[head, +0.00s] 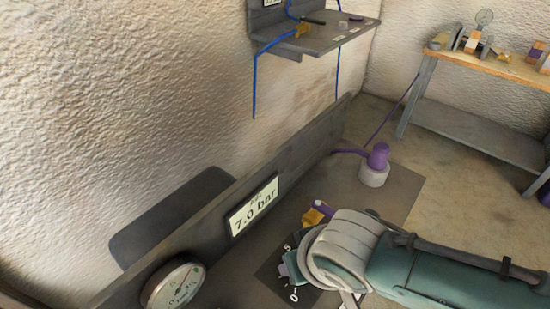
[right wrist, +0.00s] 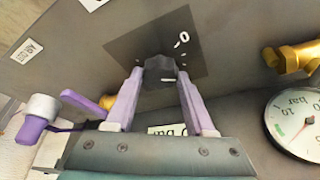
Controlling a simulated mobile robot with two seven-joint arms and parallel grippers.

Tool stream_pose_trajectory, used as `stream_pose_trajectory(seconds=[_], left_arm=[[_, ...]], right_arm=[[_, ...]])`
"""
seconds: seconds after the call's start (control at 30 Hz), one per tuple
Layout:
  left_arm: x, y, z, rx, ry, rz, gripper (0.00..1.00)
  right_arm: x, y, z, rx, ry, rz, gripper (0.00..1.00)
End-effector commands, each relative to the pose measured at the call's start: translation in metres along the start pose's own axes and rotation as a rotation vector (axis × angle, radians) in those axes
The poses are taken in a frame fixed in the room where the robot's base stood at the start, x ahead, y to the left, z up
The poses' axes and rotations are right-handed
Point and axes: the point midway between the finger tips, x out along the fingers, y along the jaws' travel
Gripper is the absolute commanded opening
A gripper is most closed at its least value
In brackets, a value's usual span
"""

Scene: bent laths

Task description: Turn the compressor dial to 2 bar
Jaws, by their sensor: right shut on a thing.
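The compressor dial is a dark faceted knob (right wrist: 159,72) on a square dark scale plate (right wrist: 125,45) with white marks and a 0. My right gripper (right wrist: 160,78) has its two purple fingers on either side of the knob and is shut on it. In the head view my right gripper (head: 292,266) covers the knob; the scale plate (head: 268,272) shows a 5 and a 0 around it. A sign on the panel (head: 254,205) reads 7.0 bar. A round gauge (head: 174,286) stands at lower left; it also shows in the wrist view (right wrist: 296,124). My left gripper is not in view.
A purple-topped grey valve (head: 375,168) stands on the panel behind my right arm. A brass fitting (head: 313,215) is close beside my gripper. A wall shelf (head: 318,38) with blue hoses and a wooden bench (head: 490,65) are farther back.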

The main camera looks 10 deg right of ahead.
Motion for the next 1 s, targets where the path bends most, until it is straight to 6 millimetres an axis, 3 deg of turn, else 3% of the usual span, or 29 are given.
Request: stream_pose_trajectory(seconds=[0.3,0.8,0.83,1.0], left_arm=[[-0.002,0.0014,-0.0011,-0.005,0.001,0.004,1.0],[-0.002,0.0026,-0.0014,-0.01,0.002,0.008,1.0],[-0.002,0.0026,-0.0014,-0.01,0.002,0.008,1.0],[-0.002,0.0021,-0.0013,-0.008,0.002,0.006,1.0]], right_arm=[[0.0,-0.0013,-0.0005,0.093,0.001,0.037,0.0],[0.0002,-0.0006,-0.0008,0.105,0.002,0.044,0.0],[0.0002,-0.0005,-0.0008,0.104,0.002,0.044,0.57],[0.0002,-0.0005,-0.0008,0.104,0.002,0.044,0.76]])
